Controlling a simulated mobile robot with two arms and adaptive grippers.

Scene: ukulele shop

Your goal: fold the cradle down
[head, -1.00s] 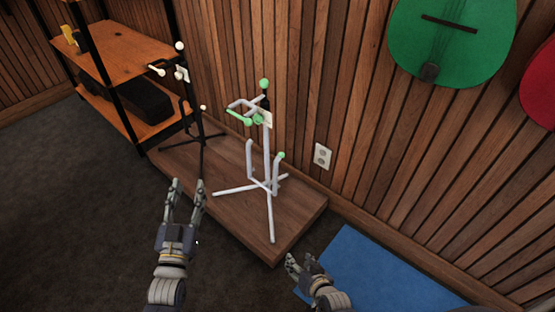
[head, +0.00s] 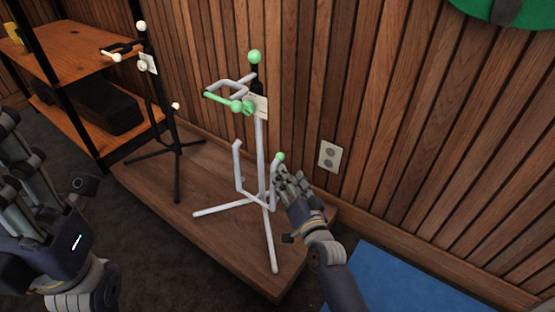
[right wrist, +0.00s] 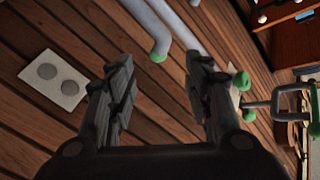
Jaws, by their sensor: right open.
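The white stand (head: 259,160) with green tips stands upright on the wooden platform. Its lower cradle (head: 237,168) has two upright prongs, and the right prong ends in a green tip (head: 281,156). An upper yoke (head: 232,97) sticks out to the left near the top. My right gripper (head: 287,180) is open and empty, close beside the right prong. In the right wrist view a green-tipped prong (right wrist: 158,54) shows beyond the open fingers (right wrist: 163,92); contact cannot be made out. My left gripper (head: 25,150) is open and empty at the left edge, away from the stand.
A similar black stand (head: 176,135) with white tips stands behind to the left, near a wooden shelf (head: 70,62). A slatted wall (head: 420,150) with an outlet (head: 330,156) is close behind. A blue mat (head: 405,285) lies at the lower right.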

